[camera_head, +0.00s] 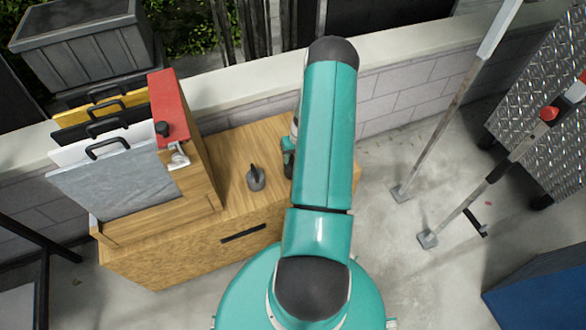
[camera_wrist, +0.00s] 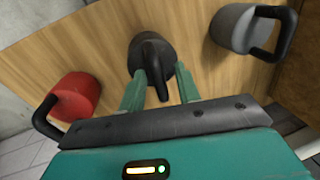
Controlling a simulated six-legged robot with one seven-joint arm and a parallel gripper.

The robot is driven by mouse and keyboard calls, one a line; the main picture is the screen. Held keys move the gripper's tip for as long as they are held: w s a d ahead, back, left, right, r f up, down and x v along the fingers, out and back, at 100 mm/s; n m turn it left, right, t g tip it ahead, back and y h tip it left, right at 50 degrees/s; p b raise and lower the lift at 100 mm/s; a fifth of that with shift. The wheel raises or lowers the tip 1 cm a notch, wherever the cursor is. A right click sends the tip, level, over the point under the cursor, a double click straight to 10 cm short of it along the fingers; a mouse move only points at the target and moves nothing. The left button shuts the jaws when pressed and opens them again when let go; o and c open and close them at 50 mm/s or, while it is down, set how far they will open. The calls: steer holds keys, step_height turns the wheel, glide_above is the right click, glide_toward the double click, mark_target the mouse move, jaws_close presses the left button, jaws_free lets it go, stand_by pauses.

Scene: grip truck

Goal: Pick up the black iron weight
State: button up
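The black iron weight (camera_wrist: 148,48) stands on the wooden cabinet top in the wrist view, its black handle pointing toward my gripper. My gripper (camera_wrist: 160,76) is open, with its two teal fingers apart on either side of the handle. I see a gap beside the handle, and it is not clamped. In the head view my arm hides the black weight, and only a small teal part of my gripper (camera_head: 289,157) shows beside the arm.
A red weight (camera_wrist: 78,97) stands to the left and a grey weight (camera_wrist: 233,27) to the right in the wrist view. The grey weight (camera_head: 256,182) also shows in the head view. Upright panels in a wooden rack (camera_head: 160,222) stand left; a block wall (camera_head: 385,90) runs behind.

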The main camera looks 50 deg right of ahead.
jaws_close()
steer(key=shift+d+r, duration=0.1)
steer(key=shift+r, duration=0.05)
stand_by(1.2)
